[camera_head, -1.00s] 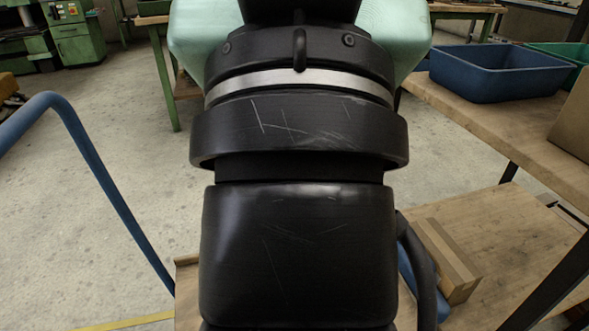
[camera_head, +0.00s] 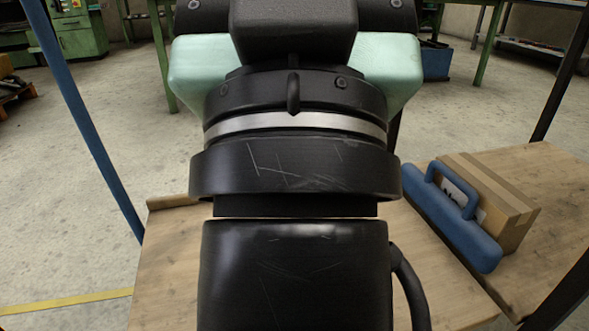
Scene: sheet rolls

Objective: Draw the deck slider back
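A blue piece with a raised handle (camera_head: 455,222) stands on the right part of the deck, against a cardboard box (camera_head: 505,205). It may be the deck slider, but I cannot tell for sure. My black arm with its mint-green part fills the middle of the view and hides much of the deck. My gripper fingers do not show, so I cannot see whether they hold anything.
A blue post (camera_head: 85,125) rises at the left, and a dark post stands at the right. Behind are open concrete floor (camera_head: 130,125), green machines (camera_head: 78,32) at the far left and a blue bin (camera_head: 437,62). A yellow line (camera_head: 60,303) marks the floor.

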